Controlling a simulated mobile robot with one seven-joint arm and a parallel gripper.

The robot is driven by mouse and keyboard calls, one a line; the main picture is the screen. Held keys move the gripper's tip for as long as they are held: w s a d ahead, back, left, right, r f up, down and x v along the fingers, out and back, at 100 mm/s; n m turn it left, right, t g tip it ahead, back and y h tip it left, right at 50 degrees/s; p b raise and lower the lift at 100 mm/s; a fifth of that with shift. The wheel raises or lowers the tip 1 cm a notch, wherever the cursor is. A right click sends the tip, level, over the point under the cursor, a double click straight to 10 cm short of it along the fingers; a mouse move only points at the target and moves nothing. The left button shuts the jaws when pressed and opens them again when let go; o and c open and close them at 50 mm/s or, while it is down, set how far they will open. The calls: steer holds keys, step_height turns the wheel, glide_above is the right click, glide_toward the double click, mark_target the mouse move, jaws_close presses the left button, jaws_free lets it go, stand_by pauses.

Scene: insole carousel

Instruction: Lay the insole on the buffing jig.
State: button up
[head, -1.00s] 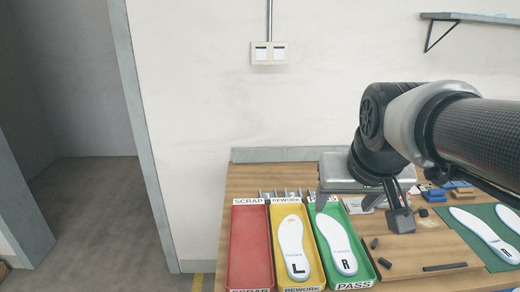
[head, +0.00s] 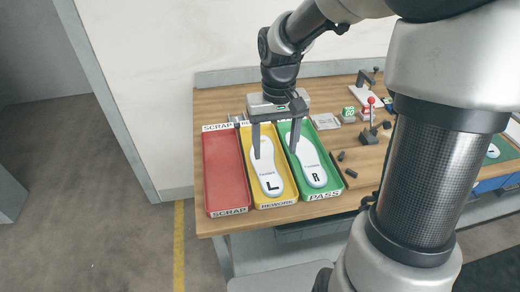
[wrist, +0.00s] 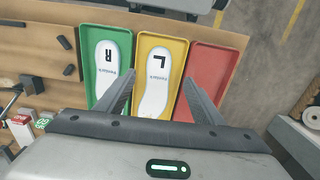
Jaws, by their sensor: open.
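A white insole marked L (head: 268,178) lies in the yellow REWORK tray (head: 285,203). A white insole marked R (head: 313,170) lies in the green PASS tray (head: 330,192). My gripper (head: 275,153) is open and empty. Its fingers hang over the yellow and green trays in the head view. In the wrist view my gripper (wrist: 158,80) has its fingers spread either side of the L insole (wrist: 157,85); contact cannot be told. Another insole (head: 492,151) shows partly on a green mat at the right. I cannot tell which thing is the buffing jig.
The red SCRAP tray (head: 226,175) is empty. A red-knobbed lever (head: 371,112), a green block (head: 348,114) and small dark pieces (head: 350,172) stand on the bench right of the trays. My arm covers the bench's right part. Open floor lies left.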

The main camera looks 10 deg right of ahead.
steer(key=b, duration=0.1)
glide_above(272, 186)
steer(key=f, duration=0.6)
steer(key=s+f, duration=0.1)
steer(key=f, duration=0.2)
steer(key=shift+w+f+b, duration=0.15)
steer(key=shift+f+b, duration=0.1)
steer(key=shift+f, duration=0.65)
steer(key=shift+w+f+b, duration=0.2)
steer(key=shift+f, duration=0.7)
steer(key=shift+w+f+b, duration=0.15)
steer(key=shift+f+b, duration=0.1)
steer(key=shift+f, duration=0.65)
steer(key=shift+c, duration=0.5)
steer(key=c, duration=0.8)
steer(key=shift+r, duration=0.1)
